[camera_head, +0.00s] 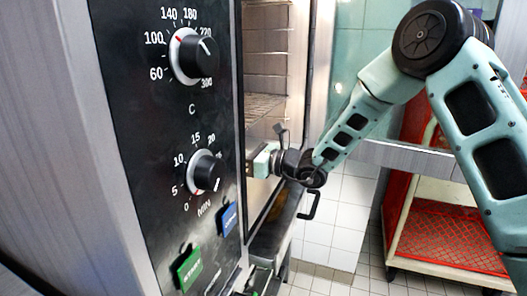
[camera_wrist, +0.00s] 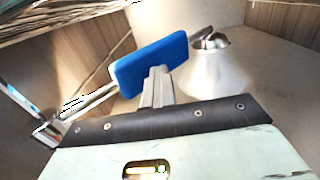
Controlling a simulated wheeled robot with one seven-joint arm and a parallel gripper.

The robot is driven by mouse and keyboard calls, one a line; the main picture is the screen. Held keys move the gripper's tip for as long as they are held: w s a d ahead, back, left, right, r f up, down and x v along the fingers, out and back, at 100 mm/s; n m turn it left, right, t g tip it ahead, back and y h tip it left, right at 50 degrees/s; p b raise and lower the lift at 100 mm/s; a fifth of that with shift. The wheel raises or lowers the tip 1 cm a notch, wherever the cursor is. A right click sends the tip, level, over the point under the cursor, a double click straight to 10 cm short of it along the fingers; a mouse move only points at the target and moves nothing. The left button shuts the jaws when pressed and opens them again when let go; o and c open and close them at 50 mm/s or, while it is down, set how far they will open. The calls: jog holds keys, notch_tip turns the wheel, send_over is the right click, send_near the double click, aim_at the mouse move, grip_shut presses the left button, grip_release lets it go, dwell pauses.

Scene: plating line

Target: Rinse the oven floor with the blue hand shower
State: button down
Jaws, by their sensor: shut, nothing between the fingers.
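In the wrist view my gripper (camera_wrist: 157,88) is shut, its fingers pressed together. A blue flat block (camera_wrist: 152,62) shows just beyond the fingertips; it may be part of the blue hand shower, but I cannot tell for certain. I cannot tell whether the fingers touch it. In the head view my gripper (camera_head: 264,160) is at the open oven front, its tips hidden behind the control panel's edge. The oven chamber (camera_head: 267,62) is open, with a wire rack (camera_head: 262,107) inside. The oven floor is mostly hidden in the head view.
A pale, rounded metal piece (camera_wrist: 214,70) stands right of the blue block. The oven's control panel (camera_head: 150,130), with two dials and green and blue buttons, stands left of my arm. A cart with a red mesh shelf (camera_head: 445,238) stands at the right on tiles.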

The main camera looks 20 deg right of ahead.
jog(key=p+v, duration=0.1)
jog(key=v, duration=2)
jog(key=shift+d, duration=0.15)
dwell(0.8)
jog(key=shift+s, duration=0.15)
jog(key=s+a+r+n+g+h+p, duration=0.1)
jog(key=s+a+r+n+g+p, duration=0.15)
jog(key=s+a+n+g, duration=1.1)
jog(key=s+n+t+h+p, duration=0.3)
jog(key=s+n+h, duration=1)
jog(key=n, duration=0.6)
jog(key=shift+s+r+p, duration=0.4)
jog(key=shift+s+p, duration=0.35)
jog(key=shift+s, duration=0.2)
jog(key=shift+d, duration=0.1)
